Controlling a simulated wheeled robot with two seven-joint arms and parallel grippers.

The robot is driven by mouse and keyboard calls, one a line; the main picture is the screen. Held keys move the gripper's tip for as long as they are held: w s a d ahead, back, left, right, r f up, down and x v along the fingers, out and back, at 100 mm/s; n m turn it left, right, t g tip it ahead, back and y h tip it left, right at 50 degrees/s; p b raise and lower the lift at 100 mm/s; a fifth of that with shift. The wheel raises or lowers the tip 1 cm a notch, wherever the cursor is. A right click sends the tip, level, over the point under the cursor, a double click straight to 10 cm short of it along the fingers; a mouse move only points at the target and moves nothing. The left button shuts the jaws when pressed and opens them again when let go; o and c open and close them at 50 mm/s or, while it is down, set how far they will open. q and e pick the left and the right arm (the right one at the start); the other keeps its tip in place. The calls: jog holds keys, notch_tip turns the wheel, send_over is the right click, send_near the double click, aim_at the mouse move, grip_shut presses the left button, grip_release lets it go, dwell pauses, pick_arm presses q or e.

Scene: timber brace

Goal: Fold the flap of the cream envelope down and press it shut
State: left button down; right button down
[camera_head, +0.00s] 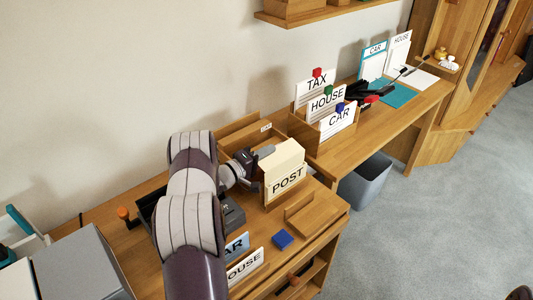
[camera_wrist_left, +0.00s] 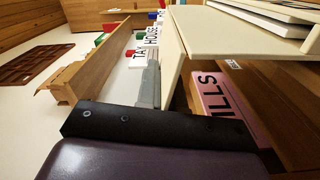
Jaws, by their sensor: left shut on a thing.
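The cream envelope (camera_head: 283,158) stands upright behind the white POST card (camera_head: 287,181) on the near desk in the head view. In the left wrist view its cream faces (camera_wrist_left: 225,35) fill the upper middle, close to the camera. My left gripper (camera_head: 262,155) reaches it from the left and is shut on its left edge. One grey finger (camera_wrist_left: 150,85) shows beside the cream surface in the wrist view. The other finger is hidden. I cannot tell how the flap lies. My right gripper is not in view.
A pink card lettered ILLS (camera_wrist_left: 225,108) stands close to the envelope. TAX, HOUSE (camera_head: 326,103) and CAR cards stand in a wooden holder at right. A blue block (camera_head: 282,239) and a wooden tray (camera_head: 313,214) lie in front. A grey bin (camera_head: 366,180) stands below.

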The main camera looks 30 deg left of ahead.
pick_arm(q)
jog(key=m, duration=0.1)
jog(key=r+m, duration=0.1)
jog(key=m, duration=0.1)
jog(key=shift+s+d+r, duration=0.1)
jog(key=shift+d+r, duration=0.15)
jog(key=shift+r, duration=0.05)
jog(key=shift+s+d+r+m, duration=0.1)
jog(key=shift+d+r+m, duration=0.15)
jog(key=shift+m, duration=0.55)
jog(key=shift+d+r+m, duration=0.15)
jog(key=shift+r+m, duration=0.1)
jog(key=shift+m, duration=0.55)
jog(key=c, duration=1.3)
grip_release()
jog(key=shift+c, duration=0.2)
